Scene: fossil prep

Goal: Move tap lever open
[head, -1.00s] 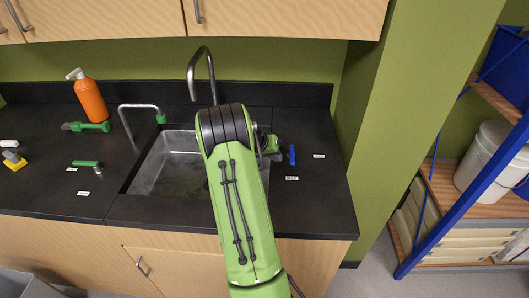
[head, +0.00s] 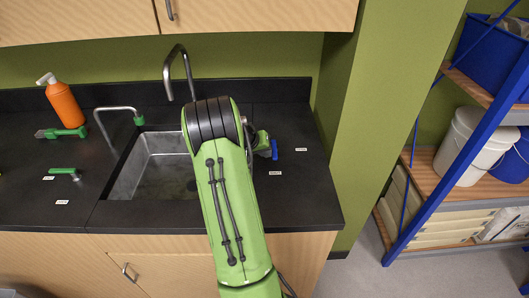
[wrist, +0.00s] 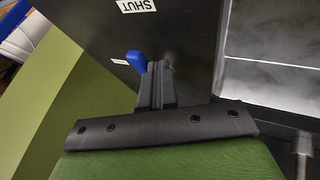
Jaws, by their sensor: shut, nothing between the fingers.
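A small blue tap lever (head: 274,149) stands on the black counter to the right of the sink. Two small white labels lie near it, one to its right (head: 301,150) and one below it (head: 275,173). In the wrist view the blue lever (wrist: 136,61) is just beyond the fingertips, and the label that reads SHUT (wrist: 137,5) is at the top. My gripper (head: 264,144) is shut and empty, right beside the lever on its left. Its dark fingers (wrist: 157,68) also show in the wrist view. I cannot tell whether they touch the lever. My arm partly hides the sink.
The sink (head: 150,165) has a tall curved faucet (head: 181,68) behind it. To the left are a smaller spout (head: 117,110), a green lever (head: 62,171), an orange bottle (head: 65,104) and a green-handled tool (head: 61,132). A green wall (head: 343,130) stands close on the right.

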